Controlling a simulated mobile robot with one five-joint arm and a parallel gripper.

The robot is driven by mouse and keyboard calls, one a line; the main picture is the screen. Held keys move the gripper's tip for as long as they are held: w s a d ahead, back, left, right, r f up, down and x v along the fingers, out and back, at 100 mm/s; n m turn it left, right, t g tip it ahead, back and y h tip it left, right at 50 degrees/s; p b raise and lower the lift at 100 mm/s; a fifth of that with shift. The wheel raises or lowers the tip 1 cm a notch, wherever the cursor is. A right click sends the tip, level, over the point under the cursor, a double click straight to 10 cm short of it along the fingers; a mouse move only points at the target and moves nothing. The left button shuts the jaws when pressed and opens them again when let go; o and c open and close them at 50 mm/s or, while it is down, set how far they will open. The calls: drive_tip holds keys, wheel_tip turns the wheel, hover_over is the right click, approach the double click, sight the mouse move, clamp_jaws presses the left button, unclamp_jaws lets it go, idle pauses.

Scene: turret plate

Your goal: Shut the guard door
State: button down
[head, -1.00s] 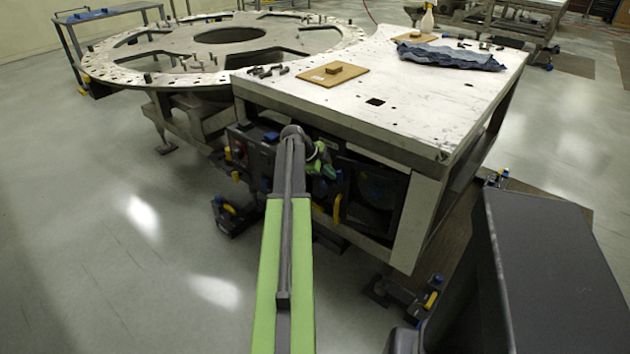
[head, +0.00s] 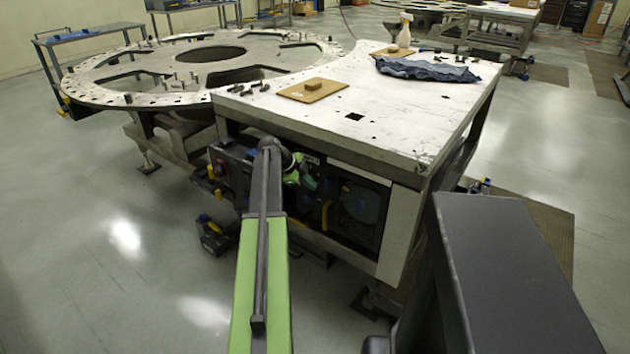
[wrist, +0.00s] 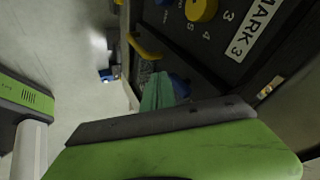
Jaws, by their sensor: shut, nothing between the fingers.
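A dark framed panel (head: 360,212) with a round shape on it sits in the bay under the white tabletop and looks like the guard door. A yellow handle (head: 326,214) stands at its left side. I cannot tell how far open it is. My gripper (head: 303,178) is shut and empty in front of the bay, left of that panel, partly hidden by my arm. In the wrist view, the teal fingers of my gripper (wrist: 158,92) are together. A yellow handle (wrist: 146,47) and a mesh patch (wrist: 145,72) lie just beyond them; contact is unclear.
A control panel labelled MARK 3 (wrist: 256,28) with a yellow knob (wrist: 201,9) is close above my gripper. The tabletop (head: 390,125) overhangs the bay. A round turret plate (head: 110,75) adjoins at left. The floor (head: 110,250) at front left is clear.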

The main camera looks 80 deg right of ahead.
drive_tip(key=p+v, duration=0.8)
drive_tip(key=v, duration=0.2)
drive_tip(key=shift+w+d, duration=0.35)
